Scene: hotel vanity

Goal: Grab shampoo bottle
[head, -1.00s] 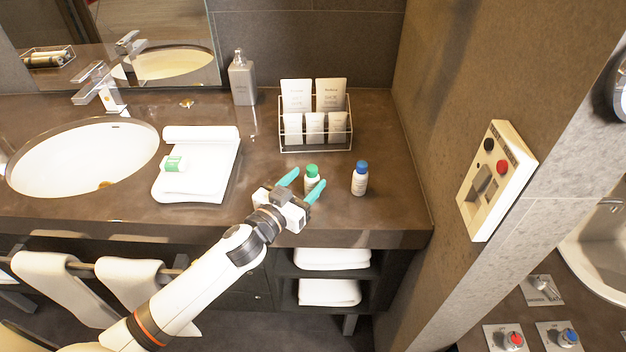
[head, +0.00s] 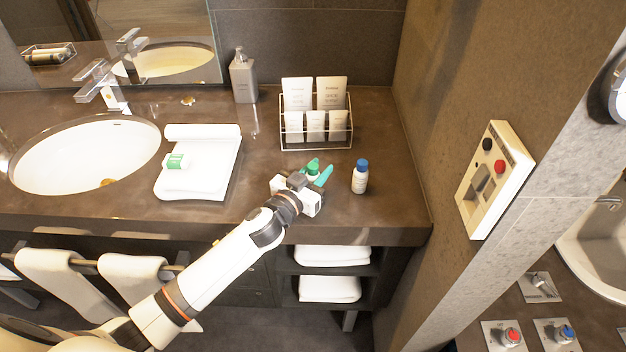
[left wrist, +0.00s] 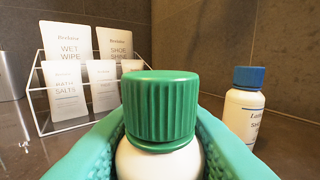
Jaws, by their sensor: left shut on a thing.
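A small white bottle with a green cap (left wrist: 160,108) stands between the teal fingers of my left gripper (head: 319,172). In the head view its green cap (head: 312,166) shows between the fingertips, and its body is mostly hidden by the gripper. In the left wrist view the fingers lie along both sides of the white body, and the gripper is shut on it. A white bottle with a blue cap (head: 360,177) stands upright just to the right, apart from the gripper; it also shows in the left wrist view (left wrist: 244,108). Its label is only partly readable. My right gripper is not seen.
A wire rack (head: 316,146) of packets stands behind the bottles. A folded towel (head: 205,180) with a small green-and-white item lies to the left, beside the sink (head: 85,150). A grey dispenser (head: 243,78) stands at the back. The counter's front edge is close below.

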